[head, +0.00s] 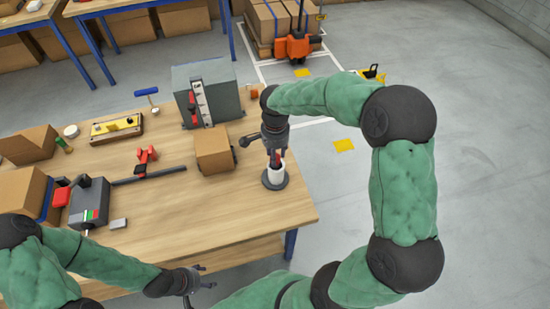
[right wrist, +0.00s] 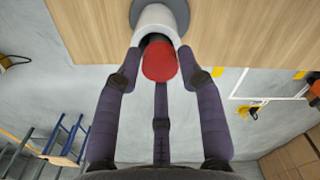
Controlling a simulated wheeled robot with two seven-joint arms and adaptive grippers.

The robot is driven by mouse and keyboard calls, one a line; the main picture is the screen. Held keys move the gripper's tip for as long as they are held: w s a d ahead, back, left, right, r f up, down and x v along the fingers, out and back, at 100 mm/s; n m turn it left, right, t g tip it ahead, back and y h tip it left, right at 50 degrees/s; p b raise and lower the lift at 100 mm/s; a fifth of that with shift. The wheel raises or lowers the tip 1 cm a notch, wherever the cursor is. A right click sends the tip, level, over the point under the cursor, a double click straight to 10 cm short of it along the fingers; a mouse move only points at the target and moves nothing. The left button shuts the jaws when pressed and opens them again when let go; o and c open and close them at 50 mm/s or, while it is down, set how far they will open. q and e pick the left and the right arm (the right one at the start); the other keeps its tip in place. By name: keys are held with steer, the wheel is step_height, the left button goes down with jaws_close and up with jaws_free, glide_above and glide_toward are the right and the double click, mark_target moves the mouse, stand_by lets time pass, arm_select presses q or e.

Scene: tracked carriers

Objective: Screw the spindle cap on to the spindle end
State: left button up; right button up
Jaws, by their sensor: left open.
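The red spindle cap (right wrist: 160,62) sits at the dark spindle end (right wrist: 157,40), which shows above the white cylinder (right wrist: 157,18) around it. Whether the threads are engaged is hidden. The white cylinder (head: 275,178) stands upright on a dark round base near the right end of the workbench. My right gripper (head: 276,160) points down from above it; in the right wrist view its fingers (right wrist: 160,55) close around the cap, with the third fingertip hidden behind it. My left gripper (head: 204,277) is open and empty, low by the front edge of the bench.
A cardboard box (head: 214,150) stands just left of the white cylinder. A grey cabinet (head: 208,92) is behind it. A red clamp (head: 147,160), a grey device (head: 90,207) and more boxes fill the left side. The bench's front middle (head: 190,215) is clear.

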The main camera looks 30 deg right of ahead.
steer(key=shift+o, duration=1.1)
